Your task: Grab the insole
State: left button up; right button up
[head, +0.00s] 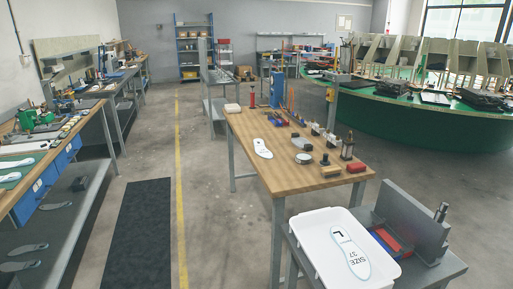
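A white insole (343,246) with a black "L" lies in a white tray (308,262) at the bottom right. The tray also shows the dark text "SIZE 37". Another white insole (262,148) lies on the wooden workbench (250,122) in the middle. More pale insoles (16,163) lie on the left bench, cut by the picture's left edge. Grey insoles (55,206) lie on the shelf below that bench. Neither of my grippers shows in the head view.
The tray stands on a grey stand beside an upright grey plate (415,228). Tools, small blocks and a round tin (303,158) crowd the workbench's right side. A round green carousel (420,118) stands at the right. A dark mat (140,235) and open floor lie left of the workbench.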

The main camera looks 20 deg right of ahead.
aim_at(261, 150)
jog(key=i+j+z, duration=0.3)
jog(key=i+j, duration=0.65)
jog(key=i+z, duration=0.1)
jog(key=i, duration=0.4)
jog(key=i+j+z, duration=0.1)
jog(key=i, duration=0.45)
jog(key=i+j+z, duration=0.1)
jog(key=i+j, duration=0.15)
jog(key=i, duration=0.25)
jog(key=i+j+z, duration=0.1)
jog(key=i, duration=0.4)
jog(key=i+l, duration=0.1)
jog(key=i, duration=0.15)
jog(key=i+l, duration=0.15)
jog(key=i, duration=0.15)
